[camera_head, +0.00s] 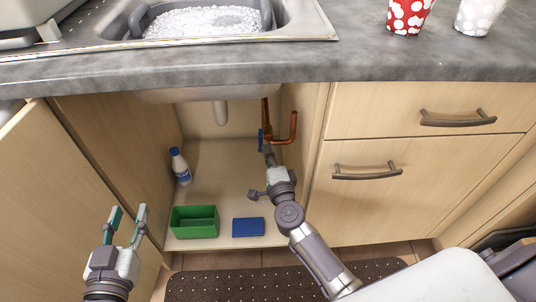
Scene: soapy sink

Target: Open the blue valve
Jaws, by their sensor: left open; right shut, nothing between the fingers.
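The blue valve (261,139) is a small blue handle on the copper pipe (292,130) inside the open cabinet under the sink. My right arm reaches into the cabinet. My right gripper (269,156) is shut with nothing in it, just below and beside the valve; whether it touches the handle I cannot tell. The gripper hides part of the pipe's lower end. My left gripper (128,222) is open and empty, in front of the cabinet at the lower left.
A white bottle with a blue cap (180,167), a green box (195,222) and a blue sponge-like block (248,227) are on the cabinet floor. An open door (60,190) stands left. Drawers (390,180) are right. Cups (407,16) stand on the counter above.

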